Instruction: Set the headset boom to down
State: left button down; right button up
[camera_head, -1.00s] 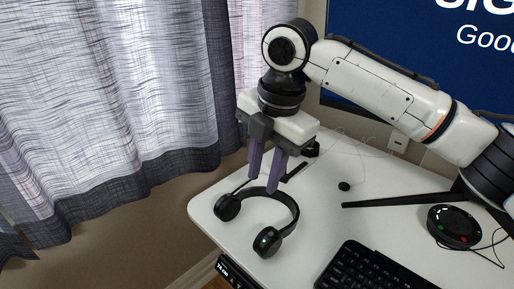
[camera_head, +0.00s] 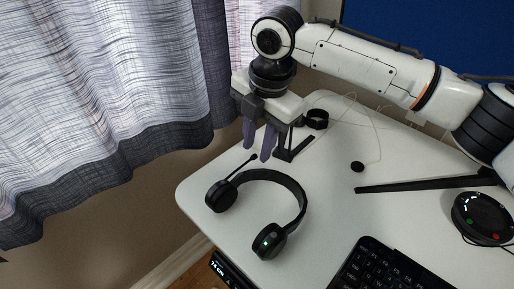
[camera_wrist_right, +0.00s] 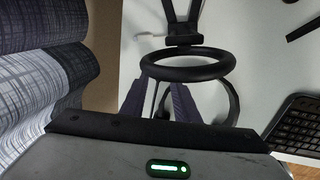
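The black headset (camera_head: 289,186) lies on the white desk near its left corner. Its ear cups face the front, one with a green light. The thin boom (camera_head: 237,170) sticks out from the left ear cup, up and right in the picture, to a small dark tip. My right gripper (camera_head: 257,154) points down behind the headband, its purple fingers apart and empty. The fingertips appear beside the boom tip; I cannot tell whether they touch. Both fingers also show in the right wrist view (camera_wrist_right: 158,103), with a curved band beside them. My left gripper is not in view.
A black stand (camera_head: 293,151) is close behind the right gripper, with a dark band-like object (camera_head: 317,119) beyond. A keyboard (camera_head: 383,268), round control puck (camera_head: 484,218) and monitor foot (camera_head: 425,184) lie right. Curtains (camera_head: 95,110) hang left.

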jog(key=shift+w+a+f, duration=0.1)
jog(key=shift+f, duration=0.55)
grip_shut()
